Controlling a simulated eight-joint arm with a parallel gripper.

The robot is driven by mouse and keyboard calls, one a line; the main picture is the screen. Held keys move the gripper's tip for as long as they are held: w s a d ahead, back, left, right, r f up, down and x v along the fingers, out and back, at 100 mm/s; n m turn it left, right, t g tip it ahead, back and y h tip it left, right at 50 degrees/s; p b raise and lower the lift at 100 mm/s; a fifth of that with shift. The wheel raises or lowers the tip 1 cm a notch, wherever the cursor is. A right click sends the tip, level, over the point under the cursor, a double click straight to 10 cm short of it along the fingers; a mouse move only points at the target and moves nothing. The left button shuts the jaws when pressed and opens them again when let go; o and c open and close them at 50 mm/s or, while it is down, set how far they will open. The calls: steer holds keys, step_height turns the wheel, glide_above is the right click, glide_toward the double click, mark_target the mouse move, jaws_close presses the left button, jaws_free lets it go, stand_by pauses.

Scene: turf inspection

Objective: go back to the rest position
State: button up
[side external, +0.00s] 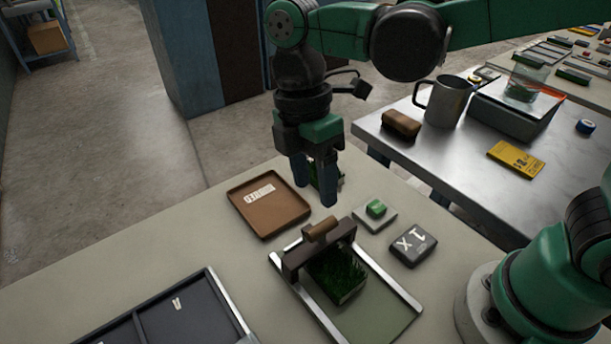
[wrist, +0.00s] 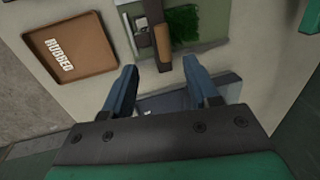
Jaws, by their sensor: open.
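My gripper (side external: 314,190) is above the pale bench, fingers pointing down, apart and empty. In the wrist view its two blue fingers (wrist: 160,68) are spread with nothing gripped between them. Something small and green shows behind the fingers in the side view; I cannot tell what it is. Below stands a metal-railed frame (side external: 401,291) with a dark crossbar and brown handle (side external: 321,229). A piece of green turf (side external: 338,275) lies in the frame; it also shows in the wrist view (wrist: 184,24).
A brown tray (side external: 291,217) labelled "RUBBED" lies left of the frame. A black divided tray (side external: 190,325) is in front. A steel table (side external: 461,170) holds a mug (side external: 446,103).

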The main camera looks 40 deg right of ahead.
steer(key=d+m+t, duration=0.9)
steer(key=d+m, duration=0.4)
steer(key=m, duration=0.5)
steer(key=shift+w+d+r, duration=0.2)
steer(key=shift+w+d, duration=0.05)
steer(key=shift+d, duration=0.05)
steer(key=shift+a, duration=0.1)
steer(key=n+g, duration=0.5)
steer(key=n, duration=1.3)
glide_above(323, 225)
steer(key=s, duration=0.1)
steer(key=shift+w+f, duration=0.2)
steer(key=shift+f, duration=1.3)
steer(key=shift+w+f, duration=0.15)
steer(key=shift+f, duration=1.35)
jaws_close()
